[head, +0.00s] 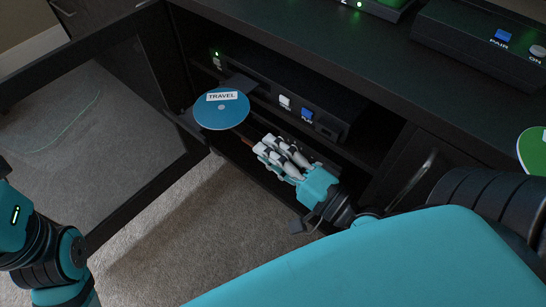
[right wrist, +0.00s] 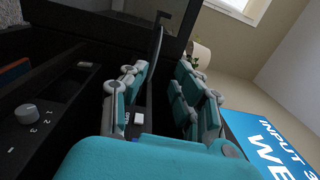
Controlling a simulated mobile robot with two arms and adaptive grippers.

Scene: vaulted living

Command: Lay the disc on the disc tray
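The blue disc (head: 222,114) with a white TRAVEL label lies flat, label up, at the front of the black player in the open cabinet. The dark disc tray (head: 241,84) sticks out from the player and shows behind the disc; the disc hides the rest. The disc appears to rest on it. My right gripper (head: 264,150) is just right of and nearer than the disc, apart from it. In the right wrist view its fingers (right wrist: 160,105) stand apart with no disc gripped between them. My left arm enters at the left; its gripper is out of view.
The player (head: 330,118) has white and blue front buttons. A glass cabinet door (head: 90,110) stands open at the left. A box with a PAIR button (head: 490,45) stands on the cabinet top. A green disc (head: 535,148) shows at the right edge.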

